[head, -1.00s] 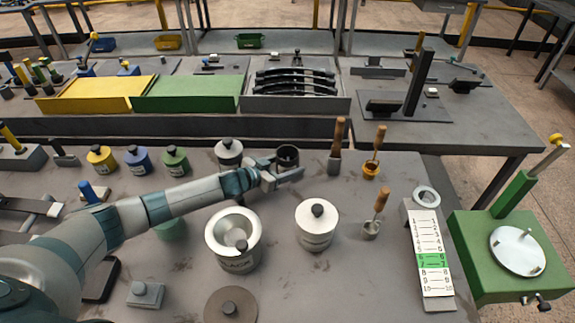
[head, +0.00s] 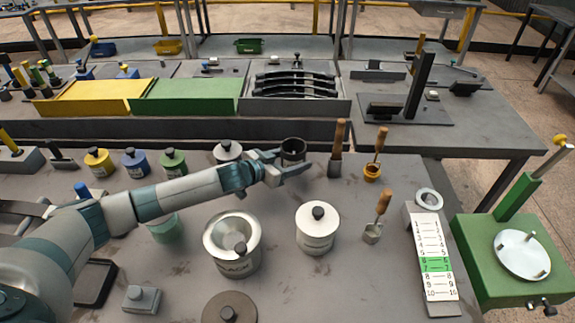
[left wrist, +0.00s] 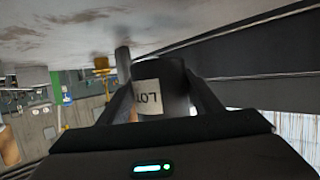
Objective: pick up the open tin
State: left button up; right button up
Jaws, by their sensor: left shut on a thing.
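The open tin (head: 293,147) is a small dark cylinder with an open top, at the middle of the bench in the head view. My left gripper (head: 290,164) is shut on it, with the near finger across its front. In the left wrist view the tin (left wrist: 174,76) sits upside down to the camera between the two fingers (left wrist: 160,95), its white label reading "LOT". The tin looks raised a little off the bench. Its lower part is hidden by the finger in the head view. My right gripper is not in view.
Wooden-handled tools (head: 336,152) stand close to the right. Lidded tins (head: 174,164) line the back left. A numbered card (head: 431,255) lies at the right.

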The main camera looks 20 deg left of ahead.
pick_arm(q)
jog(key=s+d+r+b, duration=0.2)
jog(key=s+d+r, duration=0.2)
jog(key=d+r, duration=0.2)
jog(key=shift+d, duration=1.15)
